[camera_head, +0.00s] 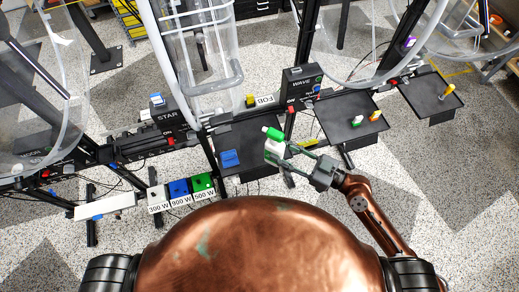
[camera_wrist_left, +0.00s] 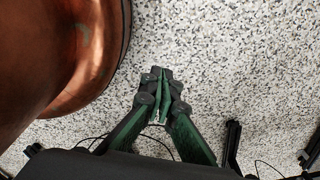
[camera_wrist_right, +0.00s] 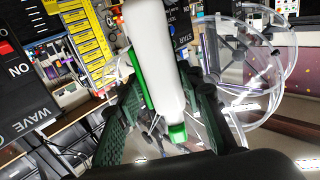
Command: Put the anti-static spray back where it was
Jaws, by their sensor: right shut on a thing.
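The anti-static spray, taken to be the white bottle with a green cap (camera_head: 274,147), is held up in my right gripper (camera_head: 283,153). In the head view it appears over the right part of a black tray (camera_head: 262,131); the gap below it cannot be judged. The right wrist view shows the white bottle (camera_wrist_right: 155,60) between the green fingers, with a green part at its lower end. My left gripper (camera_wrist_left: 162,76) appears only in the left wrist view, with its fingertips together and nothing between them, above the speckled floor.
A blue item (camera_head: 230,158) lies on the black tray's left part. A second tray (camera_head: 345,110) holds small coloured pieces; a third (camera_head: 425,97) bears a yellow one. White, blue (camera_head: 180,187) and green blocks with watt labels stand left. Black posts and clear acrylic wheels rise behind the trays.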

